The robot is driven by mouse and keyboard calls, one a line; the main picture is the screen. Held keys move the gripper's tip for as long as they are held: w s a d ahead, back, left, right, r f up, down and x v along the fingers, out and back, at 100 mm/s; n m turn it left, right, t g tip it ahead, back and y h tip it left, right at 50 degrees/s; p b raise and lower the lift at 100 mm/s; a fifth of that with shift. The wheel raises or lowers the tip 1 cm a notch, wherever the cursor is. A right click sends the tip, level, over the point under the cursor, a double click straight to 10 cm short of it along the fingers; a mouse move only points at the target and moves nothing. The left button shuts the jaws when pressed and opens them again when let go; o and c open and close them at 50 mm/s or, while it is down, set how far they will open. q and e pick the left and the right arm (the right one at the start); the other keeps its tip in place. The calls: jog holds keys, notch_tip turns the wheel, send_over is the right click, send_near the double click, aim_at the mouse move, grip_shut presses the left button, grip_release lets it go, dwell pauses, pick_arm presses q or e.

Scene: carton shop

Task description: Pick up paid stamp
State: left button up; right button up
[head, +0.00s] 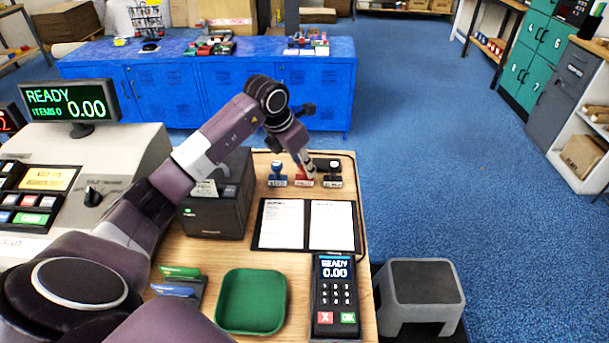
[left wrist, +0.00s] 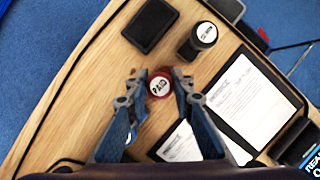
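The paid stamp (head: 304,181) is red and stands between a blue-handled stamp (head: 277,176) and a dark-handled stamp (head: 334,176) at the far end of the wooden counter. In the left wrist view its round top (left wrist: 160,86) reads PAID. My left gripper (head: 307,160) points down at it and partly covers it in the head view. In the left wrist view the left gripper (left wrist: 159,78) is open, with one finger on each side of the red top. Narrow gaps seem to show there. My right gripper is not in view.
A black ink pad (left wrist: 152,25) and the dark stamp (left wrist: 198,40) are close to my left fingers. An open folder (head: 305,224), a printer (head: 217,205), a green tray (head: 251,301) and a card terminal (head: 336,295) share the counter. A grey stool (head: 420,285) stands right.

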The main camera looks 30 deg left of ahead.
pick_arm(q)
grip_shut()
jog(key=shift+r, duration=0.2)
jog(key=shift+r, duration=0.6)
notch_tip(320, 180, up, 18)
jog(key=b, duration=0.2)
jog(key=shift+r+b, duration=0.25)
jog(key=shift+b, duration=0.1)
